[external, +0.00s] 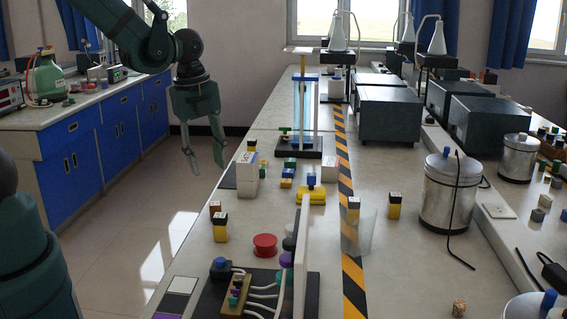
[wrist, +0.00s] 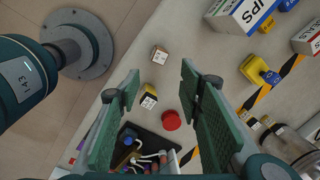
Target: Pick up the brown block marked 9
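A small brown block with a pale labelled face (external: 215,207) stands near the left edge of the bench; it also shows in the wrist view (wrist: 160,54). Its mark is too small to read. Next to it is a yellow and black block with a label on top (external: 220,230), also in the wrist view (wrist: 148,96). Another small brown marked block (external: 459,307) lies at the front right, also unreadable. My gripper (external: 206,160) is open and empty, raised above and behind the bench's left edge. In the wrist view its fingers (wrist: 160,72) are spread on either side of the brown block, which lies well below.
A red round piece (external: 265,245) and a dark tray with cables (external: 235,295) lie in front of the blocks. A white box (external: 247,175) and yellow holder (external: 311,190) stand behind.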

